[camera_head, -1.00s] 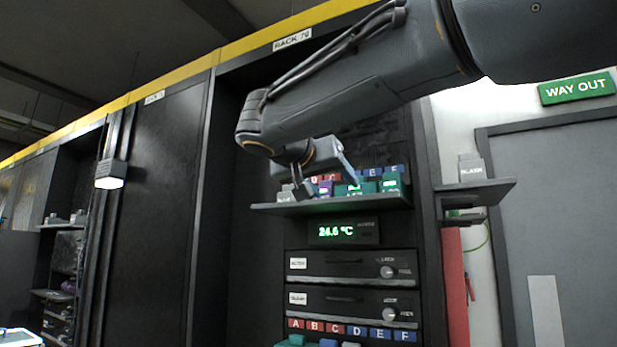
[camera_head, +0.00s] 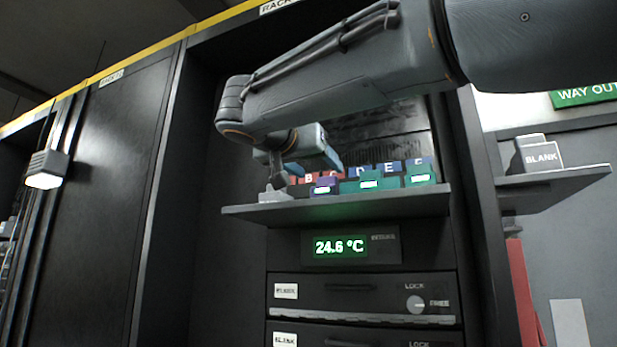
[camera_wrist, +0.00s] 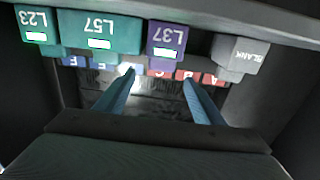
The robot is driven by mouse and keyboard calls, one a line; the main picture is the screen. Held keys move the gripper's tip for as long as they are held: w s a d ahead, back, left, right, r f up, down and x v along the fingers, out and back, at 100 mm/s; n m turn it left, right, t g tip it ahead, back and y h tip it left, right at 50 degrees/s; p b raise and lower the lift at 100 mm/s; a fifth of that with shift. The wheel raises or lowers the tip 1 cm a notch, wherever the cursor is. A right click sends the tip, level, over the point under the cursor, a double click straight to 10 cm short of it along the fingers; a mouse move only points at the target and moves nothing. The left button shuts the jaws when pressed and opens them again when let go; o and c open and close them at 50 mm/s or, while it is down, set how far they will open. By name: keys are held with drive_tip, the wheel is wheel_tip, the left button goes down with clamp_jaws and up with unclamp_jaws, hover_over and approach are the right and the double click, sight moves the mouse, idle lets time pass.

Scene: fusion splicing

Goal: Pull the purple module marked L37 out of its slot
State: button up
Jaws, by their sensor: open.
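The purple module marked L37 (camera_wrist: 166,40) sits on the rack shelf in the wrist view, its label upside down. It stands between the green L57 module (camera_wrist: 100,32) and the grey BLANK block (camera_wrist: 241,52). In the head view the purple module (camera_head: 324,186) sits on the upper shelf, near the letter tags. My gripper (camera_wrist: 158,74) is open and empty in the wrist view. Its two blue fingers point toward the row, with the purple module beyond and between the tips. In the head view my gripper is partly hidden behind my wrist.
A green L23 module (camera_wrist: 36,26) stands beside L57. Coloured letter tags line the slots. Below the shelf (camera_head: 340,207) are a temperature display (camera_head: 341,246) and drawers with lock knobs. Another BLANK block (camera_head: 541,156) rests on a side shelf at right.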

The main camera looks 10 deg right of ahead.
sight(327, 177)
drive_tip(key=shift+w, duration=0.1)
drive_tip(key=shift+a, duration=0.1)
drive_tip(key=shift+p+x, duration=1.75)
drive_tip(key=shift+x, duration=2.1)
